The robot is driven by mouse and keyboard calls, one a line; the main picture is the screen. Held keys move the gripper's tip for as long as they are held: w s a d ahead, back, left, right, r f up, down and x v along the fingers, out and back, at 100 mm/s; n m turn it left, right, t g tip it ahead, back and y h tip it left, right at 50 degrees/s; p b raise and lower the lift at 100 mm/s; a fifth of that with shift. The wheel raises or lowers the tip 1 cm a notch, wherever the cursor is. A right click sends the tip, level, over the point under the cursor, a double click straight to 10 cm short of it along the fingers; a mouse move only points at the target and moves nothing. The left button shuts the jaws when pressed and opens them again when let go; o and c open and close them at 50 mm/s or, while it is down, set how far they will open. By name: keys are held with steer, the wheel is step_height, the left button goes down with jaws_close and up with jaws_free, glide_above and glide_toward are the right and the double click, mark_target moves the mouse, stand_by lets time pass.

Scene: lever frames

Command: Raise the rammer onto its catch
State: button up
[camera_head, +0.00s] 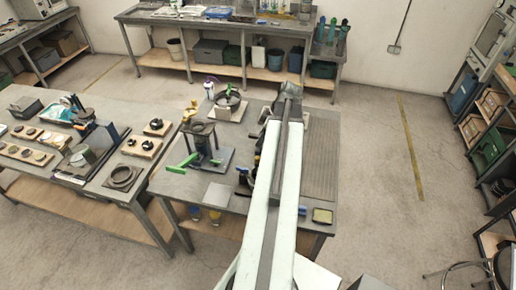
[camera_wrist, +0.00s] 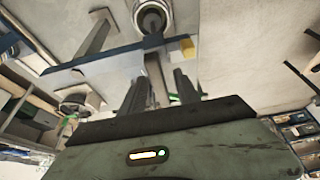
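A dark upright device with a round top (camera_head: 200,128) and a bright green handle (camera_head: 183,163) stands on a flat base at the left of the middle bench (camera_head: 322,170). It may hold the rammer, but I cannot tell the rammer or its catch apart. My gripper (camera_wrist: 160,90) shows in the wrist view with its two dark fingers apart. A dark rod with a round, ringed end (camera_wrist: 152,20) shows beyond and between the fingertips, and I see no contact. In the head view my pale arm reaches over the bench, right of the device; its fingers are not clear there.
A round fixture with a green lever (camera_head: 228,98) stands behind the device. A grey square plate (camera_head: 217,192) and a small yellow-topped tray (camera_head: 322,215) lie near the front edge. A second bench (camera_head: 100,185) with parts stands left.

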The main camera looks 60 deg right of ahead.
steer(key=b+x, duration=0.2)
steer(key=x, duration=0.1)
steer(key=shift+w+f, duration=0.1)
steer(key=shift+f, duration=0.25)
steer(key=shift+r, duration=0.15)
jaws_close()
stand_by(0.9)
